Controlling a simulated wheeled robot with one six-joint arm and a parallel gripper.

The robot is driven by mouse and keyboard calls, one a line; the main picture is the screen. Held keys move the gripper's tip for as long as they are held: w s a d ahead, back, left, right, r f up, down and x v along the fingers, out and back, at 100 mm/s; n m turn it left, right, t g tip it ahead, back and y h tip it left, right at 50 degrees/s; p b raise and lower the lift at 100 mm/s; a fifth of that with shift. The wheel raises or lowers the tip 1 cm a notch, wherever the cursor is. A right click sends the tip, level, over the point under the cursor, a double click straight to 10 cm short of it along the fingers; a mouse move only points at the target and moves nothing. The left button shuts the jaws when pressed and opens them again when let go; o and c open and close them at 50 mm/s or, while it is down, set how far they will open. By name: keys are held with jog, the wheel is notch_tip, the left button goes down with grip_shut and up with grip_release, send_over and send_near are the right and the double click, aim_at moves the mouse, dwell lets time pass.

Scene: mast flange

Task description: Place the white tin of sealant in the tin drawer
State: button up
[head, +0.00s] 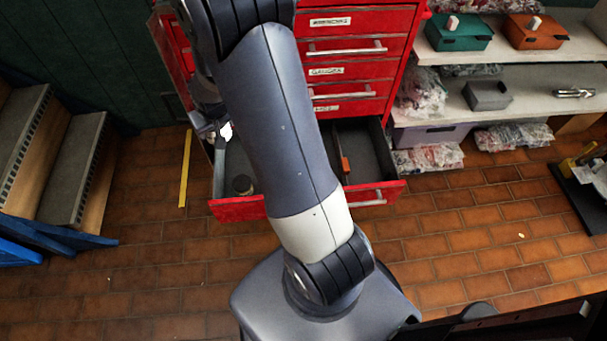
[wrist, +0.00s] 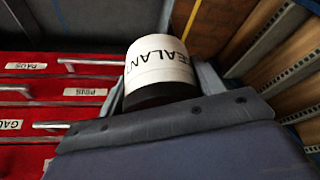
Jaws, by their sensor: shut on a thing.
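The white tin of sealant (wrist: 160,62) is between the fingers of my gripper (wrist: 163,88) in the wrist view, its SEALANT lettering facing the camera. In the head view a small white part of the tin (head: 226,131) shows beside my gripper (head: 215,130), mostly hidden by my arm. An open bottom drawer (head: 238,209) of the red cabinet lies below, with a dark round tin (head: 242,184) in its left part. My gripper appears above the drawer's left rear side. My arm covers the drawer's middle, and I cannot read its label fully.
Closed red drawers (head: 345,72) rise behind. A shelf (head: 545,92) with boxes and bags stands at right, and wooden steps (head: 75,165) at left. The tiled floor in front is mostly clear.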

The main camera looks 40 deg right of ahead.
jog(key=w+d+f+m+b, duration=0.1)
jog(key=d+f+b, duration=0.2)
jog(key=f+b, duration=0.5)
jog(key=w+d+f+m+b, duration=0.1)
jog(key=d+f+b, duration=0.3)
jog(key=f, duration=1.2)
jog(key=w+d+f+h+b, duration=0.1)
jog(key=w+d+f+b, duration=0.1)
jog(key=f+b, duration=1)
jog(key=shift+w+d+f+m, duration=0.15)
jog(key=shift+w+d+m, duration=0.05)
jog(key=shift+d, duration=0.25)
jog(key=shift+w+d+f+m, duration=0.15)
jog(key=shift+d+m, duration=0.05)
jog(key=shift+d, duration=0.25)
jog(key=w, duration=0.2)
jog(key=w+d+b, duration=0.1)
jog(key=shift+w+d+f, duration=0.1)
jog(key=shift+f, duration=0.2)
jog(key=w, duration=0.1)
jog(key=w+d+b, duration=0.1)
jog(key=w, duration=0.1)
jog(key=w+b, duration=0.1)
jog(key=shift+w+d+f, duration=0.1)
jog(key=shift+w+d, duration=0.15)
jog(key=shift+d, duration=0.15)
jog(key=shift+f, duration=0.4)
jog(key=shift+s, duration=0.1)
